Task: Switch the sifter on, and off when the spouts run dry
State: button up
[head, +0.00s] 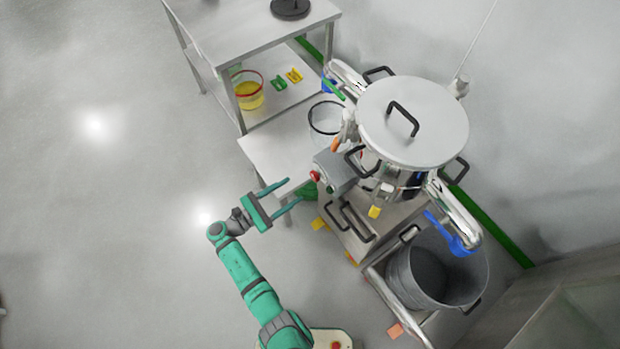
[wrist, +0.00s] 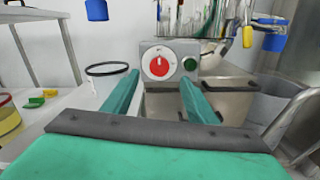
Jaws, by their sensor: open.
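The sifter (head: 412,122) is a round steel drum with a pale lid and black handles. Its grey control box (head: 338,172) carries a red rotary knob (wrist: 159,66) on a white plate and a green button (wrist: 190,63). The knob's white mark points roughly up. My gripper (head: 294,191) is open and empty, just left of the box. In the wrist view its fingers (wrist: 160,84) flank the knob from in front, seemingly not touching it. One spout (head: 455,212) slopes toward a grey bin; another (head: 345,76) lies at upper left. I cannot see any flow.
The large grey bin (head: 402,280) stands below right of the sifter. A clear pail with a black rim (head: 312,124) sits on a low white table (head: 268,150). A steel table (head: 245,40) holds a yellow-filled tub (head: 248,98) on its shelf. Floor to the left is clear.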

aim_at(313, 177)
jog(key=x, duration=0.9)
jog(key=c, duration=1.1)
